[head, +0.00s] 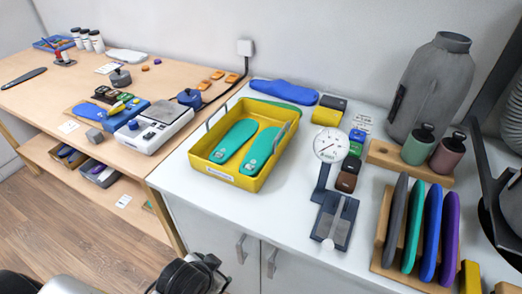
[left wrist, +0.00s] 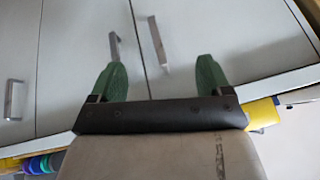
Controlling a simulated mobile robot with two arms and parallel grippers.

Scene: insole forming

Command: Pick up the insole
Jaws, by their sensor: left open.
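Two green insoles (head: 234,141) (head: 261,151) lie side by side in a yellow tray (head: 235,182) on the white counter. A blue insole (head: 284,88) lies behind the tray, partly over another green one (head: 275,102). Grey, green, blue and purple insoles (head: 430,232) stand upright in a wooden rack (head: 388,268) at the right. In the left wrist view my left gripper (left wrist: 162,73) is open and empty, its two green fingers spread before the grey cabinet doors, away from any insole. My right gripper is not in view.
A dial gauge (head: 330,143) stands right of the tray. A large grey bottle (head: 430,85) and two small bottles (head: 418,146) are at the back right. A scale (head: 157,128) sits on the wooden table at left. Cabinet handles (head: 271,262) project below the counter.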

